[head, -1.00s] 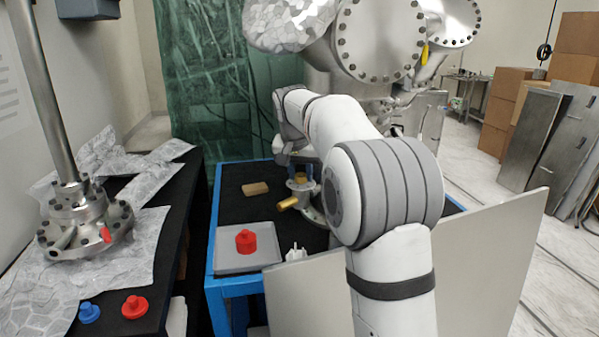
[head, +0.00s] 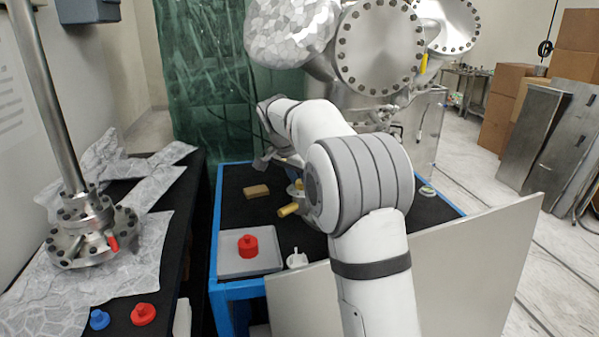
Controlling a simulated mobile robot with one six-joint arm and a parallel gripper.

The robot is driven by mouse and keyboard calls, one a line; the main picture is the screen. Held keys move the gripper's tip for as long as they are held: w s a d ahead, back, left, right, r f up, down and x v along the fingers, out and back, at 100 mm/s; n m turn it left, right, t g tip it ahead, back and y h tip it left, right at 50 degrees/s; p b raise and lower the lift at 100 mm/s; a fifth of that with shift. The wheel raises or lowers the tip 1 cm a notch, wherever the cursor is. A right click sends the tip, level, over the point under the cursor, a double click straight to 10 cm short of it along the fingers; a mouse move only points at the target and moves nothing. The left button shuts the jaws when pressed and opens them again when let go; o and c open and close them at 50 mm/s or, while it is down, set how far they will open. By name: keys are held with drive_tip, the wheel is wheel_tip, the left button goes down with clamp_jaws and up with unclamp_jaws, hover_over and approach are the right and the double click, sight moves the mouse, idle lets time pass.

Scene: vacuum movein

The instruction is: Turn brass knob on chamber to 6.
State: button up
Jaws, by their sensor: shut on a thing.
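A steel fitting (head: 297,191) stands on the black bench top, left of my arm's elbow, and is partly hidden by it. A brass cylinder (head: 289,209) sticks out from its lower left side. My gripper (head: 289,165) is above and behind the fitting, mostly hidden by my arm. It is shut on what looks like the brass knob at the fitting's top, but the grip is too small and covered to see clearly. No dial numbers can be read. The large steel chamber (head: 380,48) with bolted flanges stands behind the bench.
A grey tray (head: 232,266) with a red knobbed part (head: 248,246), a wooden block (head: 256,191) and a small white part (head: 297,259) are on the blue-framed bench. A pale panel (head: 470,265) leans at its front right. A dark table (head: 165,285) with a flanged column stands left.

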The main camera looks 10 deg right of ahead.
drive_tip(key=shift+w+r+m+g+h+p, duration=0.1)
drive_tip(key=shift+m+g+h+p, duration=0.2)
drive_tip(key=shift+m+p, duration=0.6)
drive_tip(key=shift+m, duration=0.3)
drive_tip(key=o, duration=1)
drive_tip(key=shift+c, duration=0.2)
drive_tip(key=v, duration=0.4)
drive_tip(key=shift+a+r, duration=0.15)
drive_tip(key=shift+r, duration=0.05)
drive_tip(key=s+a, duration=0.5)
drive_tip(key=a, duration=0.6)
drive_tip(key=shift+s+r, duration=0.15)
drive_tip(key=shift+s, duration=0.1)
